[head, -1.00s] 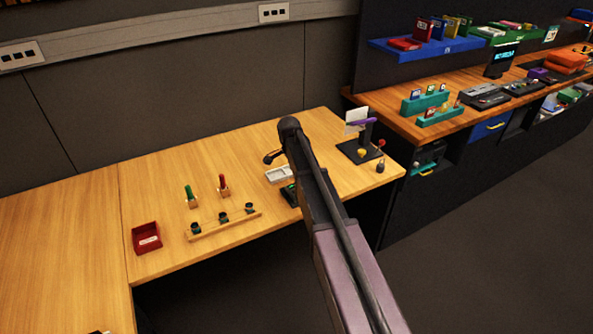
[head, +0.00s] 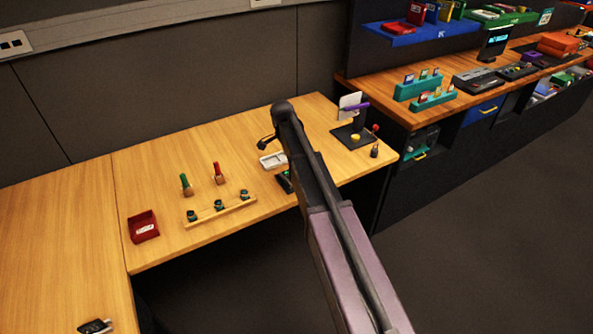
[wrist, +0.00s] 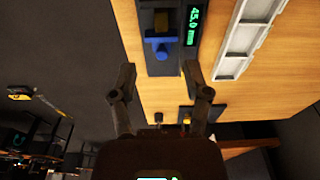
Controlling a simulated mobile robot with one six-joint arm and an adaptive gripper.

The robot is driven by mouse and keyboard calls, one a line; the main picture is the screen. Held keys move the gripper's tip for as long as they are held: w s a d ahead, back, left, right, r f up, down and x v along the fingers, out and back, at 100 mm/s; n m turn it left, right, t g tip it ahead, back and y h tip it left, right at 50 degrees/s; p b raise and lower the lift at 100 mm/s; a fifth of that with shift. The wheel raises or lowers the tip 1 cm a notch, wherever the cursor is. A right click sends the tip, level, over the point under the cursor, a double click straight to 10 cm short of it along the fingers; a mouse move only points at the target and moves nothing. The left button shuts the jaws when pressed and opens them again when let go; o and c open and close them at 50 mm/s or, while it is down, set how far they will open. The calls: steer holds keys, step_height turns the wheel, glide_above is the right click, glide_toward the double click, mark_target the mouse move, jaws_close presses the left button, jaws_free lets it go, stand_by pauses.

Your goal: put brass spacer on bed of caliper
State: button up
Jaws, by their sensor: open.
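The caliper (wrist: 187,62) is a dark device with a blue jaw (wrist: 158,48) and a green readout of 45.0 mm, at the top of the wrist view. It also shows in the head view (head: 284,183), partly behind my arm. A small brass-coloured block, seemingly the brass spacer (wrist: 161,21), shows at the caliper's bed beside the blue jaw; I cannot tell whether it rests flat. My gripper (wrist: 158,78) is open, its fingers apart and empty, just below the caliper in the wrist view. In the head view my arm hides the fingers.
A pale tray (head: 272,161) lies beside the caliper. A dark stand with a purple piece (head: 354,106) is at the table's right end. A wooden rack (head: 220,212), two upright handled tools and a red bin (head: 143,227) stand left. The wood between is clear.

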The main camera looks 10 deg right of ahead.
steer(key=s+d+n+y, duration=0.1)
steer(key=s+n, duration=1.3)
steer(key=s, duration=1.4)
steer(key=shift+s+d, duration=0.3)
